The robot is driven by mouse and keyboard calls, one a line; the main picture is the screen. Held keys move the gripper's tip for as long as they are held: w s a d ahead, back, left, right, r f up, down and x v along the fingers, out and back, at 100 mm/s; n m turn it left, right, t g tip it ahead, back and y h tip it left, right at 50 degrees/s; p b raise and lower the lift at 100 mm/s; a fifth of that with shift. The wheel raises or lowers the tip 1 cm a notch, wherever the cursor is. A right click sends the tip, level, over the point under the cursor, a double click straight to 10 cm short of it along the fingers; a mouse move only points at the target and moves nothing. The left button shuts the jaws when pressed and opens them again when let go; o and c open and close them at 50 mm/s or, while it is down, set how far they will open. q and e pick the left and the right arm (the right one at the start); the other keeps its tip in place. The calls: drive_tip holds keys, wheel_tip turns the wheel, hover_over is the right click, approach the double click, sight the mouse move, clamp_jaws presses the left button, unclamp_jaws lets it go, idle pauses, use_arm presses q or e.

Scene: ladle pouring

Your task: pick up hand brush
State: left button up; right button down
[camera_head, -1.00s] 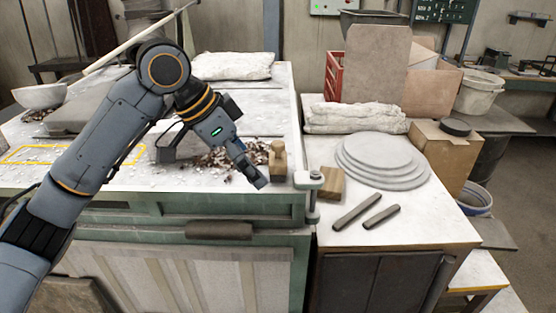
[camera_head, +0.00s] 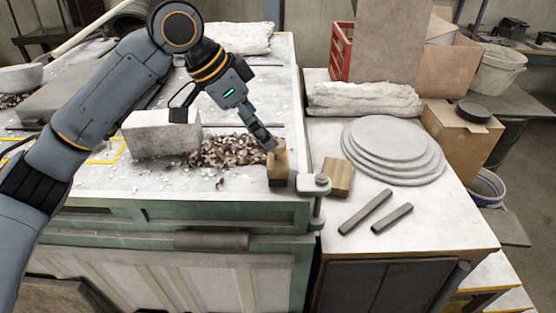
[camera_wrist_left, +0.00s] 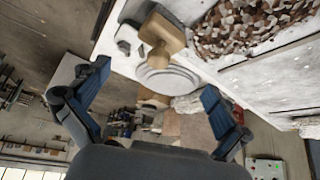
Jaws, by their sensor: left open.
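A wooden block with a knobbed handle, which looks to be the hand brush (camera_head: 278,169), stands on the pale workbench near its front right corner. My left gripper (camera_head: 225,132) is open, with its fingers spread wide. In the head view one fingertip overlaps the top of the brush; I cannot tell whether they touch. In the left wrist view the brush (camera_wrist_left: 166,35) shows beyond the open left gripper (camera_wrist_left: 155,75), its knob towards the camera. Nothing is between the fingers. My right gripper is not in view.
A pile of brown and white chips (camera_head: 225,151) and a grey block (camera_head: 160,138) lie left of the brush. A clamp-like fitting (camera_head: 313,184), a wooden block (camera_head: 338,177), stacked grey discs (camera_head: 390,150) and two dark bars (camera_head: 365,211) are to the right.

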sight(278, 153)
use_arm(q)
drive_tip(key=x, duration=0.3)
drive_tip(key=shift+w, duration=0.1)
drive_tip(key=shift+d+f+p, duration=0.3)
drive_tip(key=shift+f+p, duration=0.4)
drive_tip(key=x, duration=0.2)
drive_tip(key=p+x, duration=0.1)
drive_tip(key=shift+s+f, duration=0.15)
drive_tip(key=shift+s, duration=0.1)
drive_tip(key=shift+w+d+f, duration=0.1)
drive_tip(key=shift+f, duration=0.1)
drive_tip(key=c, duration=1.3)
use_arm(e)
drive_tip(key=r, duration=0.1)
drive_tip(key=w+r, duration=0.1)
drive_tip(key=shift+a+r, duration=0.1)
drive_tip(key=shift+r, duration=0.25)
